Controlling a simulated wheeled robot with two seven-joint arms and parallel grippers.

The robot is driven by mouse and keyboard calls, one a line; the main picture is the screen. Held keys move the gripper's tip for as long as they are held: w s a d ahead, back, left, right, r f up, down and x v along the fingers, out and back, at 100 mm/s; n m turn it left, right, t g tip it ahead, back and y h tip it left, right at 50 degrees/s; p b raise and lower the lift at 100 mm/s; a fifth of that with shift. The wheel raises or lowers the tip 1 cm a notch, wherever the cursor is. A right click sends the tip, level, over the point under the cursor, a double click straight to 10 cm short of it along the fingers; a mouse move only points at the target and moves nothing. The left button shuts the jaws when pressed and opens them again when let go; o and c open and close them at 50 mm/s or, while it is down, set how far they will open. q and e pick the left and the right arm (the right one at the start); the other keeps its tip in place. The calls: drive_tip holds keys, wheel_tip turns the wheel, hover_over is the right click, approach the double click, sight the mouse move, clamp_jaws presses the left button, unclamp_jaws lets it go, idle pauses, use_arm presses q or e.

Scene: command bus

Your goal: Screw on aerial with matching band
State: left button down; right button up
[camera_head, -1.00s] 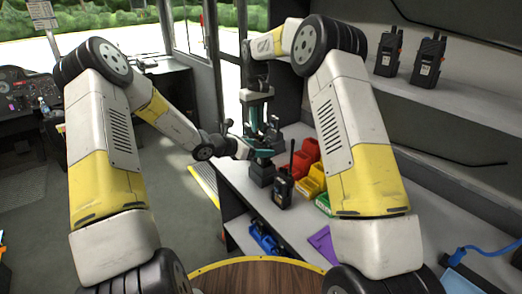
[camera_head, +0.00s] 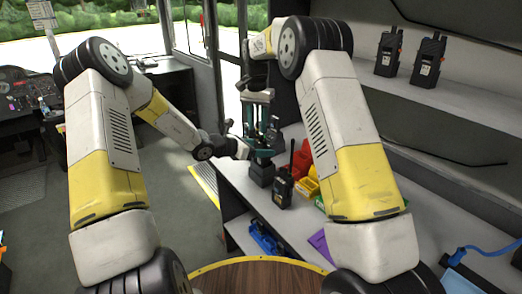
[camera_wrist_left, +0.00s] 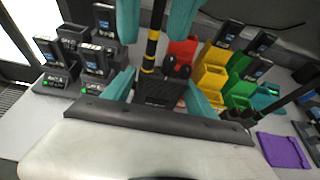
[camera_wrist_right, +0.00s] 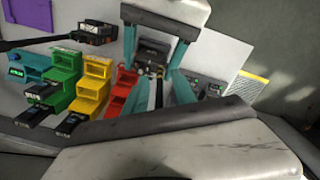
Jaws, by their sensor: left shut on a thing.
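A black radio body (camera_wrist_left: 158,92) stands upright between the fingers of my left gripper (camera_head: 257,142), which is shut on it. A black aerial (camera_wrist_left: 151,50) with yellow bands rises from the top of the radio; the exact seat at its foot is too small to judge. My right gripper (camera_head: 258,106) comes down from above. Its fingers stand on either side of the aerial, with gaps visible in both wrist views, so it looks open around it. In the right wrist view the aerial (camera_wrist_right: 159,92) is end-on and dark, and the radio (camera_wrist_right: 155,50) is beyond it.
Another radio with an aerial (camera_head: 284,185) stands on the counter nearby. Red (camera_wrist_left: 182,50), yellow (camera_wrist_left: 210,75) and green (camera_wrist_left: 238,95) bins stand behind, some holding black labelled items. Chargers (camera_wrist_left: 58,82) with green lights are to the left. Two radios sit on the shelf. A purple piece (camera_wrist_left: 284,150) lies on the counter.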

sight(257, 107)
drive_tip(key=shift+r, duration=2.25)
drive_tip(key=shift+o, duration=0.6)
drive_tip(key=shift+a+r+n, duration=0.1)
drive_tip(key=shift+r+n, duration=0.3)
drive_tip(key=shift+n, duration=0.3)
wheel_tip(257, 107, up, 5)
drive_tip(key=n, duration=0.9)
drive_tip(key=shift+r+n, duration=0.1)
drive_tip(key=shift+n, duration=0.3)
drive_tip(key=r+n, duration=0.1)
drive_tip(key=n, duration=0.2)
drive_tip(key=shift+r, duration=0.4)
wheel_tip(257, 107, down, 12)
drive_tip(key=shift+f, duration=0.1)
